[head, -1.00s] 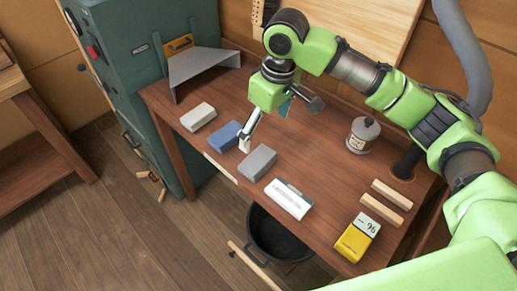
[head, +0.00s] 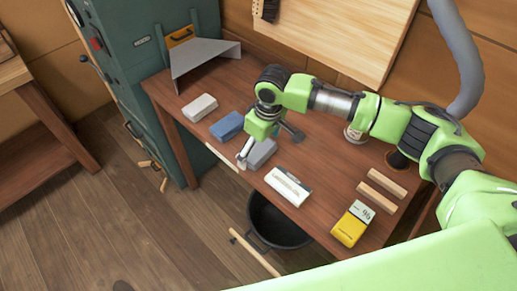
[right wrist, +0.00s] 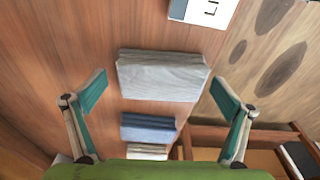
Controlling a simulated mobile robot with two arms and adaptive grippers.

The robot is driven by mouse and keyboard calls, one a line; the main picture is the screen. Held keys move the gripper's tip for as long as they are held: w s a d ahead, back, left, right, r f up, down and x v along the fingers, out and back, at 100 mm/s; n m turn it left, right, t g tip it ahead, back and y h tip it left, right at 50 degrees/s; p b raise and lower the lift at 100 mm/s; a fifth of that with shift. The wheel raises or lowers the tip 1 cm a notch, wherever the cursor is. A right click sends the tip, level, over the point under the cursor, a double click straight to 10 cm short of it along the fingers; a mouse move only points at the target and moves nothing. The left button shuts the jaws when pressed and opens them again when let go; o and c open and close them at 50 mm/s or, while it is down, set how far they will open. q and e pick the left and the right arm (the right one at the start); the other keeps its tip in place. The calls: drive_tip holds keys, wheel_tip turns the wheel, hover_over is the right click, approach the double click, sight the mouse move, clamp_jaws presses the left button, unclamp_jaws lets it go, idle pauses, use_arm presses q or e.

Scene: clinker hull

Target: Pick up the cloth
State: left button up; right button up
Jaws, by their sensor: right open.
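Three folded cloths lie in a row along the front of the workbench: a whitish one (head: 200,107), a blue one (head: 227,126) and a grey one (head: 264,153). My right gripper (head: 269,149) is open above the grey cloth and partly covers it in the head view. In the right wrist view, the grey cloth (right wrist: 162,76) lies ahead between the two spread fingers (right wrist: 160,92), with no finger visibly touching it. The blue cloth (right wrist: 149,128) and the whitish cloth (right wrist: 147,152) show below it there. My left gripper is not in view.
On the workbench (head: 325,165) are a white labelled box (head: 288,186), a yellow box (head: 351,224), two wooden sticks (head: 382,190), a partly hidden jar (head: 353,136) and a grey metal sheet (head: 205,62). A black bucket (head: 275,222) stands below the front edge.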

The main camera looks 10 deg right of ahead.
drive_tip(key=c, duration=1.2)
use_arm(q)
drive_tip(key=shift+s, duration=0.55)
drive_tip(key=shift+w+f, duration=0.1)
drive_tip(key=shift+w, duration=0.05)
use_arm(e)
drive_tip(key=shift+r, duration=0.15)
drive_tip(key=shift+r+b, duration=0.35)
drive_tip(key=shift+r, duration=0.2)
use_arm(q)
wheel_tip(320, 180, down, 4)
drive_tip(key=b, duration=0.3)
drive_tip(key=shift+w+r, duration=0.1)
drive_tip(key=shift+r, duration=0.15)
use_arm(e)
drive_tip(key=s+a+r, duration=0.3)
drive_tip(key=r, duration=0.1)
drive_tip(key=s+a+r, duration=0.3)
drive_tip(key=a, duration=0.1)
drive_tip(key=s+a+r, duration=0.3)
drive_tip(key=r, duration=0.1)
drive_tip(key=shift+s+a+r, duration=0.2)
drive_tip(key=shift+s+r, duration=0.05)
drive_tip(key=shift+r, duration=0.1)
